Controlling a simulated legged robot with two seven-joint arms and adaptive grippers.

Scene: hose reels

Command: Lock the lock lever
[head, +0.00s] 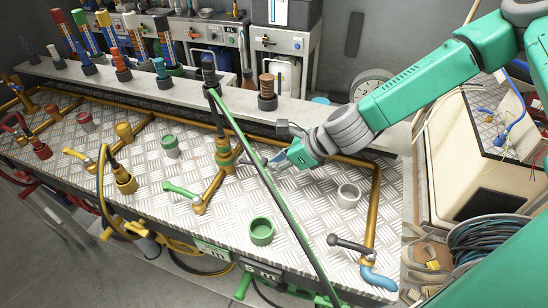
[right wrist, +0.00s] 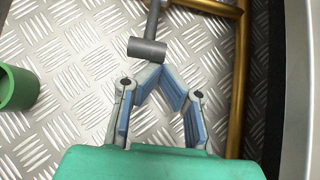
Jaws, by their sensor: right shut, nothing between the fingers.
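A grey lever with a short cylindrical end (right wrist: 147,49) lies just ahead of my right fingertips in the right wrist view. Its thin rod runs up out of the picture. In the head view it is small and partly hidden near the green and brass valve (head: 223,152), so I cannot tell its angle well. My right gripper (head: 270,160) reaches in from the right, low over the metal plate. In the right wrist view its blue-padded fingers (right wrist: 160,78) meet at the tips with nothing between them. They are very close to the lever's end; contact is unclear. My left gripper is out of view.
A long green hose or rod (head: 280,205) slants across in front of the gripper. A brass pipe (head: 374,200) runs behind and right. A dark coil (head: 487,243) sits at right.

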